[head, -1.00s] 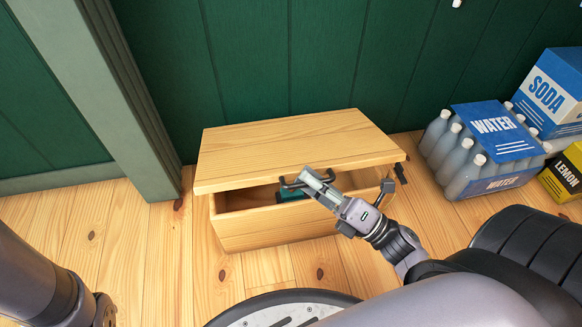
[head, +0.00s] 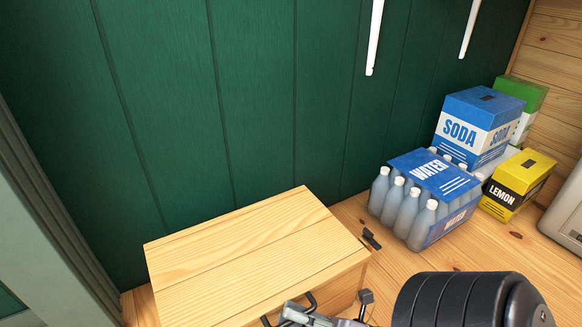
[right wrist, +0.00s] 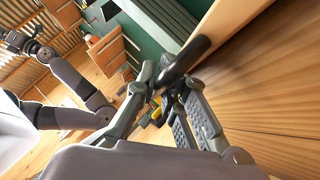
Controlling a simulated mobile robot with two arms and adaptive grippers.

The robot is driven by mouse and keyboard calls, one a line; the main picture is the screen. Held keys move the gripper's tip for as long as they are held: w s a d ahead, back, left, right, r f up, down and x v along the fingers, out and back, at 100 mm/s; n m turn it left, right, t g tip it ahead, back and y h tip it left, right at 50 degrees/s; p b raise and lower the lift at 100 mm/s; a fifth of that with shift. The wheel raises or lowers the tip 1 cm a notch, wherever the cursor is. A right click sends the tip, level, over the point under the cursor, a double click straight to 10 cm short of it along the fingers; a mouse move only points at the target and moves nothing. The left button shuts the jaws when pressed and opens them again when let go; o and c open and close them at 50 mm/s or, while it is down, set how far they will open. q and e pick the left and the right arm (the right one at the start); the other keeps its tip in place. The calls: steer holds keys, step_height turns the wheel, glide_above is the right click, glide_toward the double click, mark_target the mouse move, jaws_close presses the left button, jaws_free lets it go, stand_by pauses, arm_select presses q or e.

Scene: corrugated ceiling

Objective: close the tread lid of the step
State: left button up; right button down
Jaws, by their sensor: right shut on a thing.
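The wooden step (head: 342,292) stands on the floor against the green wall, its front cut off by the bottom of the head view. Its pale tread lid (head: 255,240) lies over the box; whether a gap remains at the front edge is hidden. A dark bar handle (head: 309,303) is on the lid's front edge. My right gripper (head: 303,317) is at this handle, partly cut off. In the right wrist view my right gripper (right wrist: 172,88) is shut on the dark handle (right wrist: 188,58), beside the wooden surface.
A pack of water bottles (head: 425,195), a soda box (head: 478,125) and a lemon box (head: 515,183) stand on the floor to the right of the step. A grey-green post (head: 50,220) rises at the left.

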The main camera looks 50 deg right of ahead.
steer(key=shift+s+a+f, duration=0.2)
steer(key=shift+s+f, duration=0.1)
steer(key=shift+f, duration=0.2)
steer(key=c, duration=2)
jaws_free()
steer(key=shift+s, duration=0.1)
steer(key=shift+o, duration=0.2)
steer(key=shift+d+r, duration=0.1)
steer(key=shift+d+r, duration=0.1)
steer(key=v, duration=1.2)
